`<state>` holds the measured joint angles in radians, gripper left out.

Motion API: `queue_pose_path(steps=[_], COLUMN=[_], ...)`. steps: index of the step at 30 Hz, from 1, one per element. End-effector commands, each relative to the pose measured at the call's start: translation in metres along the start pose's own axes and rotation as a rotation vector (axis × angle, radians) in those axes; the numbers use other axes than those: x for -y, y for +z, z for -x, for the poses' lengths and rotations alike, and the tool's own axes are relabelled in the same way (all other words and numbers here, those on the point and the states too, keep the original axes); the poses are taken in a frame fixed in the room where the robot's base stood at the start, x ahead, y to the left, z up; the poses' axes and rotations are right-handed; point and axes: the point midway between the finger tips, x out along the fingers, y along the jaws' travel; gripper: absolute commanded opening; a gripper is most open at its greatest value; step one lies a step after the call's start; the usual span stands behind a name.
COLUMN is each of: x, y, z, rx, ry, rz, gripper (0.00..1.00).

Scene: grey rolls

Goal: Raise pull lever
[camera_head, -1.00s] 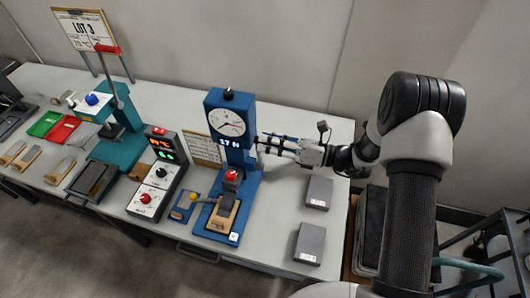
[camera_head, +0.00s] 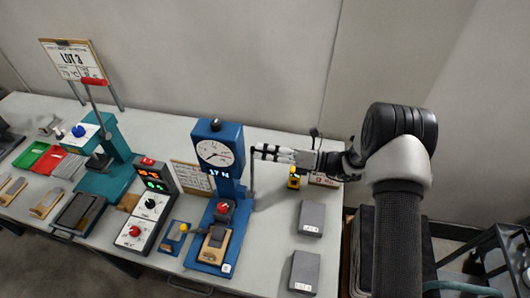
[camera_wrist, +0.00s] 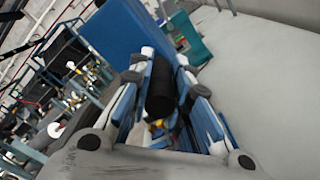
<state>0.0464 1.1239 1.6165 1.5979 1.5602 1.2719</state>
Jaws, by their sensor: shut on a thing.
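The blue pull tester (camera_head: 229,189) stands on the bench with a round white dial (camera_head: 214,153) at its top. Its pull lever (camera_head: 252,177) is a thin dark rod that stands nearly upright on the tester's right side. My gripper (camera_head: 262,150) is at the rod's top end, level with the dial. In the wrist view, a black cylindrical lever grip (camera_wrist: 161,88) sits between my fingers (camera_wrist: 162,95), and they are shut on it. The rod below the grip is hidden there.
Two grey boxes (camera_head: 312,217) (camera_head: 304,272) lie right of the tester. A yellow and black object (camera_head: 294,178) stands under my wrist. A control box (camera_head: 149,206) and a teal press (camera_head: 107,166) stand to the left. Bare bench lies between tester and boxes.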

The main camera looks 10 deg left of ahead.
Motion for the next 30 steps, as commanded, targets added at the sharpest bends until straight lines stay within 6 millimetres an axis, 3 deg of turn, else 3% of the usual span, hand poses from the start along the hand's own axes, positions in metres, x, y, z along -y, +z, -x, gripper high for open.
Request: queue_pose_path(steps=[5, 6, 14, 17, 30], x=[0.002, 0.002, 0.002, 0.003, -0.001], y=[0.004, 0.004, 0.004, 0.005, 0.000], z=[0.001, 0.001, 0.004, 0.016, 0.101], rx=[0.007, 0.007, 0.008, 0.011, 0.004], ry=[-0.010, -0.010, -0.010, -0.012, -0.006], rz=[0.013, 0.013, 0.010, 0.009, 0.007], gripper=[0.00, 0.19, 0.36, 0.39, 0.40])
